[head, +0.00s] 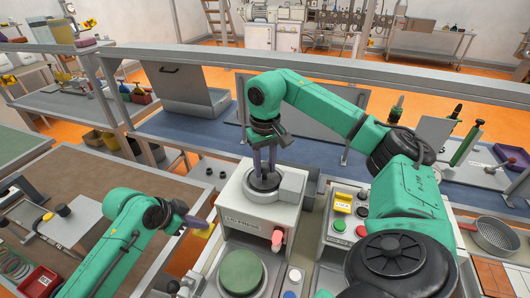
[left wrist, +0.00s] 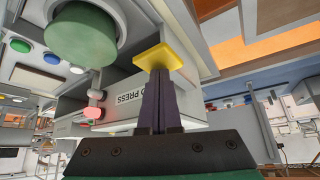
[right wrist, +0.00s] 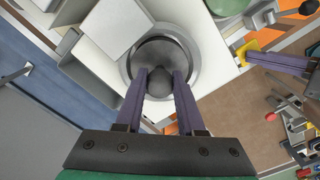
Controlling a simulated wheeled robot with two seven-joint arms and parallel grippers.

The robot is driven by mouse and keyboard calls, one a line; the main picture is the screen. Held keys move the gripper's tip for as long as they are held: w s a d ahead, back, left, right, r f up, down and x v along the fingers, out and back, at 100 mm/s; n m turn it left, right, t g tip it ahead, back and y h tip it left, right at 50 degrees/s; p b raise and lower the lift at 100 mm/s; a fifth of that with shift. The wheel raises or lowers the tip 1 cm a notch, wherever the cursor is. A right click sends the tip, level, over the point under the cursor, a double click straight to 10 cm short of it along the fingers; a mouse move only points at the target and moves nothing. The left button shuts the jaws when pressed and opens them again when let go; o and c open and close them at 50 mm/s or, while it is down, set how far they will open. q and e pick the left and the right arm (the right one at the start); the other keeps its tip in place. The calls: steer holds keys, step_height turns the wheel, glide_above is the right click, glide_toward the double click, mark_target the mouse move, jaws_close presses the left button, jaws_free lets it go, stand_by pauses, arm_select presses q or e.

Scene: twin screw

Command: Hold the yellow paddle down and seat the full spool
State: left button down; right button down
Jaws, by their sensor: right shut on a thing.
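My left gripper (head: 205,224) has its fingers together, and their tips meet the yellow paddle (left wrist: 158,57) at the side of the white press machine; the paddle also shows in the head view (head: 206,231). My right gripper (head: 265,170) points straight down over the press. Its fingers close on the knob of a dark grey round spool (right wrist: 160,84). The spool is inside the round metal ring (right wrist: 192,80) on top of the machine. The spool's underside is hidden, so I cannot tell how deep it sits.
A round green pad (head: 240,272) is at the front of the press (head: 239,225), near a pink-red knob (head: 277,240). A button panel (head: 345,229) stands to the right.

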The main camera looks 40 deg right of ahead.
mark_target(265, 166)
arm_select(q)
steer(key=shift+f, duration=0.1)
arm_select(e)
steer(key=shift+c, duration=2.2)
jaws_free()
steer(key=shift+r, duration=4.5)
arm_select(q)
steer(key=shift+r, duration=3.6)
